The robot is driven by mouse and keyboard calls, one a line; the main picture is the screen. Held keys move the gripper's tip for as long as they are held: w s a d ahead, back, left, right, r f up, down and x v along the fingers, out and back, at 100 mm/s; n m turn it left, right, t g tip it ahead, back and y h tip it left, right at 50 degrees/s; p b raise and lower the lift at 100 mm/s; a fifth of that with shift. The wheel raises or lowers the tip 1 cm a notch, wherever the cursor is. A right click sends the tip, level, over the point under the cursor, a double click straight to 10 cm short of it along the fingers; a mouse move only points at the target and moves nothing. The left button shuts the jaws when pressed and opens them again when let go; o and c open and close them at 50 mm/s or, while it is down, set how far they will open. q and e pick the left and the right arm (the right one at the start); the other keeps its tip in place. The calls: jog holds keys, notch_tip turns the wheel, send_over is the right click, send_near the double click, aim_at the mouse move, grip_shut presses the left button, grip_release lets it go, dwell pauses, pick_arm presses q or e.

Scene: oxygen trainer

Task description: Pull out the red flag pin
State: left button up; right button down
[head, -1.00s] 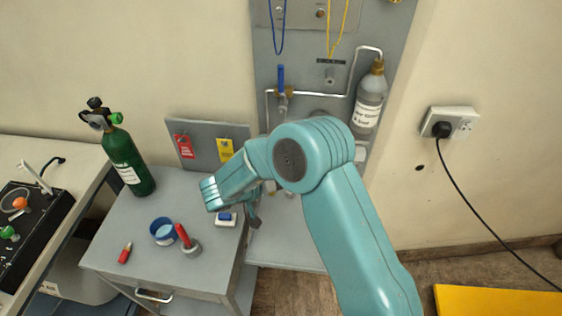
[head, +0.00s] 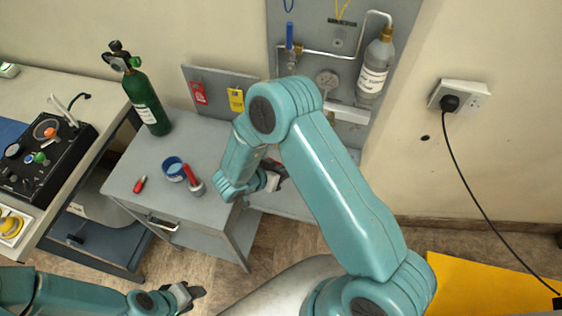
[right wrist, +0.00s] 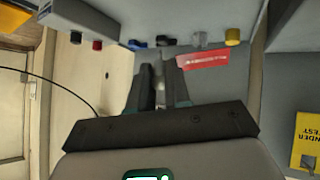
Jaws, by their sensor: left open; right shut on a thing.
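The red flag (right wrist: 203,58) of the pin shows beside my right fingertips in the right wrist view, with pale lettering on it. My right gripper (right wrist: 161,75) is shut on the pin, whose grey part shows between the fingers; I cannot tell whether its far end is seated in anything. In the head view my right gripper (head: 272,180) is low beside the cart, partly hidden by my arm, with a bit of red next to it. My left gripper (head: 190,295) is open and empty at the lower left, away from the cart.
The grey cart (head: 140,160) carries a green cylinder (head: 147,103), a blue cup (head: 174,169) and red-handled items. A wall panel (head: 300,20) with pipes and a grey bottle (head: 374,70) stands behind my right arm. Several coloured knobs (right wrist: 160,41) line the edge above the fingers.

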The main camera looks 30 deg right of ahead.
jog(key=shift+w+a+f+t, duration=0.1)
jog(key=shift+a+f+t, duration=0.1)
jog(key=shift+t, duration=0.1)
jog(key=shift+d+f+b, duration=0.1)
jog(key=shift+f+b, duration=0.45)
jog(key=shift+b, duration=0.2)
notch_tip(320, 180, down, 3)
jog(key=b, duration=0.3)
jog(key=shift+f, duration=0.3)
jog(key=shift+f+b, duration=0.65)
jog(key=shift+f, duration=0.25)
